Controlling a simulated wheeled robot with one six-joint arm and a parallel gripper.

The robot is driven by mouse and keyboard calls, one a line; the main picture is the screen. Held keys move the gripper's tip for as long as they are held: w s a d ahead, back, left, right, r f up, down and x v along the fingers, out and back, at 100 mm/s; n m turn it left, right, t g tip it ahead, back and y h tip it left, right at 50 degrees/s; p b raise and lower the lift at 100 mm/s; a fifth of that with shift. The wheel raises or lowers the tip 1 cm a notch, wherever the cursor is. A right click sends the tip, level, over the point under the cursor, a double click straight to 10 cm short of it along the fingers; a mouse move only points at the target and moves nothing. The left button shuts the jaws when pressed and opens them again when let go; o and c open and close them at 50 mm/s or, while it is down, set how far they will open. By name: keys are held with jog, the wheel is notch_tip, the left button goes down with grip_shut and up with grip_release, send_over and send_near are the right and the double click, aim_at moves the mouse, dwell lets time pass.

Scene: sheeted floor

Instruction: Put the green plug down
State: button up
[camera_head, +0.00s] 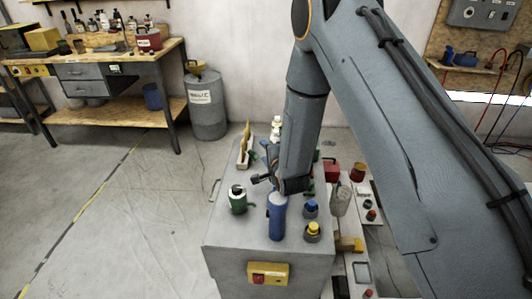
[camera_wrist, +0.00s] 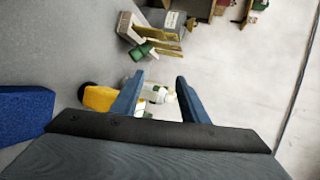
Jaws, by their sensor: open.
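My gripper (camera_head: 262,180) is above the grey bench top, pointing left in the head view. In the wrist view its two blue fingers (camera_wrist: 158,97) are apart, with nothing held between them. A small green object (camera_head: 254,155) lies by an upright yellow piece at the back of the bench; it also shows in the wrist view (camera_wrist: 142,51), beyond the fingers. I cannot tell for sure whether it is the green plug. A green can with a white top (camera_head: 238,200) stands at the front left of the gripper, apart from it.
The grey bench (camera_head: 225,235) carries a blue cylinder (camera_head: 277,217), blue and yellow-capped jars (camera_head: 312,231) and white bottles (camera_head: 276,130) at the back. A red box (camera_head: 331,170) stands to the right. Left of the green can, the bench edge is close. My arm hides part of the bench.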

jog(key=s+d+r+n+g+h, duration=0.1)
jog(key=s+d+r+n+g, duration=0.3)
jog(key=s+d, duration=0.3)
jog(key=s+d+r+n+g+h, duration=0.2)
jog(key=s+d+r+n+g, duration=0.2)
jog(key=s+d, duration=0.4)
jog(key=s+d+r+n+g+h+b, duration=0.1)
jog(key=s+d+r+n+g, duration=0.3)
jog(key=s, duration=1.3)
jog(key=d+n, duration=0.2)
jog(key=d, duration=0.2)
jog(key=shift+s+d+h, duration=0.25)
jog(key=shift+s+h, duration=0.05)
jog(key=shift+h, duration=0.1)
